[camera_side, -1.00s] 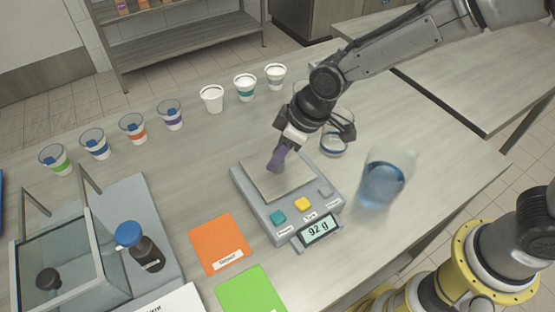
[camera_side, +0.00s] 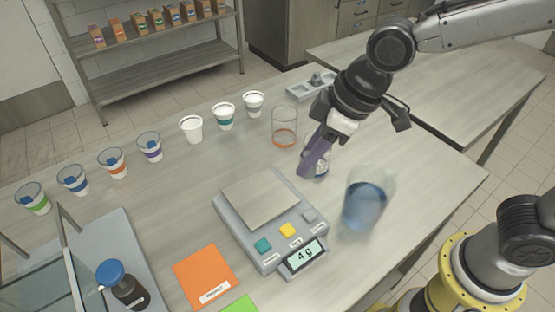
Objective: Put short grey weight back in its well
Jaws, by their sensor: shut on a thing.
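A light grey tray with wells (camera_side: 298,91) lies at the back of the table, beyond my gripper. A grey weight (camera_side: 318,78) stands in it. The rest of the wells are too small to tell apart.
A beaker with orange liquid (camera_side: 285,137) stands left of my gripper, and a jug of blue liquid (camera_side: 365,203) stands right of the scale. Several cups (camera_side: 191,129) line the back edge. An orange mat (camera_side: 205,274) and a dark bottle (camera_side: 128,293) are at the front.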

